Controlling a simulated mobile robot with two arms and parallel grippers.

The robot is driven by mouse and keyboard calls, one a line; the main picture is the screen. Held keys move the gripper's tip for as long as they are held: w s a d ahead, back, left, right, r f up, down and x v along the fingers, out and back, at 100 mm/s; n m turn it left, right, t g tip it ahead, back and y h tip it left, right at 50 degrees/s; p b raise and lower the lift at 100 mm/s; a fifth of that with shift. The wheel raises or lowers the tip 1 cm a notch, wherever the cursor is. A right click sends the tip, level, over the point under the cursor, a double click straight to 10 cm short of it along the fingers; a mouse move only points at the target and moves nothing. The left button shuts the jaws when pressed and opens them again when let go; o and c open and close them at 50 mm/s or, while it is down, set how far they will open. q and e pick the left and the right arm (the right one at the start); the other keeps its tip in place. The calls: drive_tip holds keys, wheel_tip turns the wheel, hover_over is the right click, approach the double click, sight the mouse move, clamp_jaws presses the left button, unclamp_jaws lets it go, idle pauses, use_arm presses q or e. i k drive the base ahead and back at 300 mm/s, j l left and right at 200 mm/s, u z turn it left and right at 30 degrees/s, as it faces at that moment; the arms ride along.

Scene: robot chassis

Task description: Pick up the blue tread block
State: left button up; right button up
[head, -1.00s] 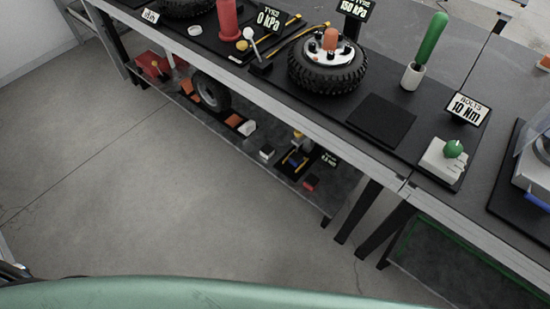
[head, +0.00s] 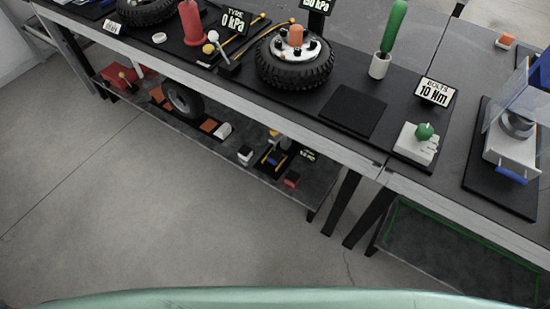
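I cannot tell for sure which thing is the blue tread block. A small blue piece (head: 273,158) lies on a dark tray on the lower shelf, beside yellow parts. Another blue part (head: 511,174) is at the front of the grey and clear device at the right of the bench top. A bit of blue also shows at the top left edge of the picture, too cut off to make out. Neither of my grippers is in view.
The bench top (head: 330,145) holds a tyre (head: 295,72), a green-handled tool (head: 393,25), a black mat (head: 353,110) and a white block with a green knob (head: 416,145). Black legs hold up the bench. The floor (head: 150,220) in front is clear.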

sight(274, 157)
drive_tip(key=i+j+z, duration=0.1)
drive_tip(key=j, duration=0.25)
drive_tip(key=i+j, duration=0.15)
drive_tip(key=j, duration=0.25)
drive_tip(key=i+j+z, duration=0.15)
drive_tip(key=j, duration=0.25)
drive_tip(key=i+j+z, duration=0.1)
drive_tip(key=j, duration=0.25)
